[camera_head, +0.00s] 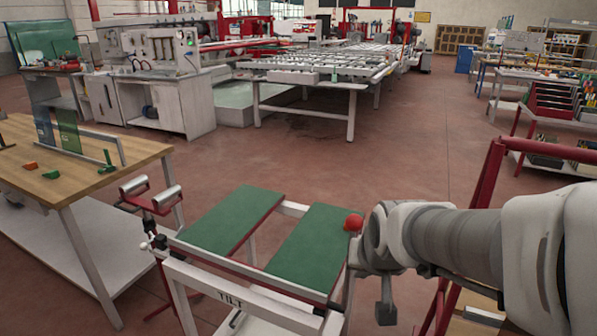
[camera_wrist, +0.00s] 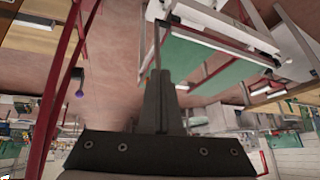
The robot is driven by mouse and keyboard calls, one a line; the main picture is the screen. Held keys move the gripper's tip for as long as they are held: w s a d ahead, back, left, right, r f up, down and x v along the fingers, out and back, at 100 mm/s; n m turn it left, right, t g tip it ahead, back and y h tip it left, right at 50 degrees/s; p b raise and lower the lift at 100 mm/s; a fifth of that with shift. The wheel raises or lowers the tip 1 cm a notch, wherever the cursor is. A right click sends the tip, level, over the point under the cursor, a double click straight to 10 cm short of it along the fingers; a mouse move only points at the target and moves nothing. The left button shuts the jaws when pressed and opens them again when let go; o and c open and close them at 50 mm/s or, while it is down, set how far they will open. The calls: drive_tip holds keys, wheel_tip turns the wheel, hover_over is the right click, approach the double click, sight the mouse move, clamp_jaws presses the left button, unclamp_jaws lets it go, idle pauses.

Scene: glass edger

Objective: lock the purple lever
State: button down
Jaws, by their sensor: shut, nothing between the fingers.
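A small purple knob (camera_wrist: 79,94) shows in the wrist view, left of my gripper, next to a red frame post. It looks like the end of the purple lever; the rest of the lever is too small to make out. I cannot find it in the head view. My gripper (camera_wrist: 162,75) is shut and empty, its fingers pressed together, and it is apart from the knob. In the head view my gripper (camera_head: 386,311) hangs down at the right of the green-topped tilt table (camera_head: 215,222).
A red ball knob (camera_head: 353,222) is at the tilt table's right edge, close to my wrist. Red frame posts (camera_head: 482,205) stand right of the table under my arm. A wooden bench (camera_head: 90,168) is at left. Open floor (camera_head: 330,165) lies behind the table.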

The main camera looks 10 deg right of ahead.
drive_tip(key=w+d+f+m+t+h+b, duration=0.2)
drive_tip(key=w+d+f+m+t+b, duration=0.15)
drive_tip(key=w+d+f+b, duration=0.3)
drive_tip(key=w+d+f+m+t+h+b, duration=0.1)
drive_tip(key=w+d+f+m+t+b, duration=0.15)
drive_tip(key=w+d+f+m, duration=0.45)
drive_tip(key=d+f+m+t+h+b, duration=0.2)
drive_tip(key=d+m+h+b, duration=0.6)
drive_tip(key=m, duration=0.5)
drive_tip(key=d+f+h, duration=0.1)
drive_tip(key=d+h, duration=0.1)
drive_tip(key=shift+s+d+f, duration=0.2)
drive_tip(key=shift+s+d, duration=0.15)
drive_tip(key=b+x, duration=0.2)
drive_tip(key=x, duration=1.2)
drive_tip(key=shift+b, duration=0.4)
drive_tip(key=shift+r, duration=0.2)
